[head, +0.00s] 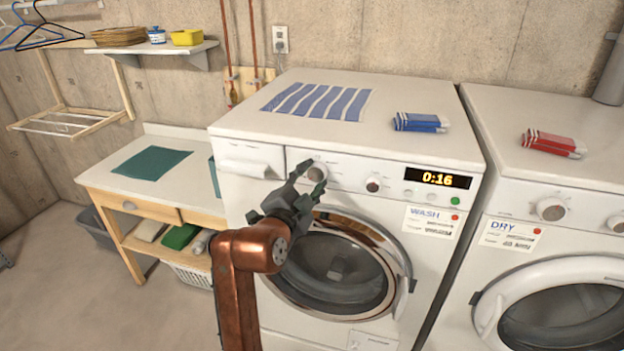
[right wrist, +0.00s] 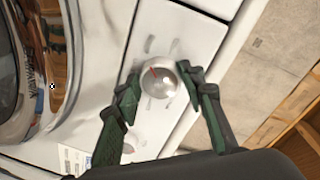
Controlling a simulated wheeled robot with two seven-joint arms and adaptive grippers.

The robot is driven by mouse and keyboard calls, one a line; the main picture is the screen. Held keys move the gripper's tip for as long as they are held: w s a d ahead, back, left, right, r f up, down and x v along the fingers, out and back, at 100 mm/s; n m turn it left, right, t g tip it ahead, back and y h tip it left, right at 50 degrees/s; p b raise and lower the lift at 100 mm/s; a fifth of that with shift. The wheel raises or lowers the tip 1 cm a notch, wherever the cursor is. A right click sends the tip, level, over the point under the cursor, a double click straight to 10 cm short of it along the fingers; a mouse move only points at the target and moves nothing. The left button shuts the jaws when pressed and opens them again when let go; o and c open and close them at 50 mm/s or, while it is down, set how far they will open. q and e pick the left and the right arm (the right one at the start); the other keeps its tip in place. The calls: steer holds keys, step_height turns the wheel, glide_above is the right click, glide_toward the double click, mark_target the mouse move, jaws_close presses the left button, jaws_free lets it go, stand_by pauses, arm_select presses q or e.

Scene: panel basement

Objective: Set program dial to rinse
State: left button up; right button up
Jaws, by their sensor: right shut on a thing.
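The washer (head: 390,235) has a round light dial (head: 316,171) at the left of its control panel; I take it to be the program dial. In the right wrist view the dial (right wrist: 161,82) is silver-white with a red pointer mark, and faint marks surround it. My right gripper (head: 309,178) is at this dial, with its dark green fingers on opposite sides. The right wrist view shows the gripper (right wrist: 159,75) shut on the dial. The program marks are too small to read. My left gripper is not in view.
A second dial (head: 373,185) sits right of it, then a display (head: 437,178) reading 0:16 and a green button (head: 455,201). The round washer door (head: 345,262) is shut below. A dryer (head: 560,210) stands at the right, a wooden-framed table (head: 125,195) at the left.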

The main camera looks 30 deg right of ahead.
mark_target(318, 145)
stand_by(0.5)
steer(key=o, duration=1.2)
steer(key=shift+c, duration=0.2)
steer(key=shift+r, duration=0.1)
step_height(318, 145, up, 7)
steer(key=shift+d+r, duration=0.1)
steer(key=shift+d, duration=0.05)
steer(key=shift+w+a+r, duration=0.1)
steer(key=shift+a+r, duration=0.2)
steer(key=shift+r, duration=0.2)
steer(key=shift+w+a+r, duration=0.1)
steer(key=shift+a+r, duration=0.15)
steer(key=shift+r, duration=0.25)
steer(key=shift+d+r, duration=0.2)
steer(key=shift+s+d+r, duration=0.1)
steer(key=shift+s+d, duration=0.05)
steer(key=shift+d, duration=0.15)
steer(key=shift+a, duration=0.25)
steer(key=shift+d+r, duration=0.1)
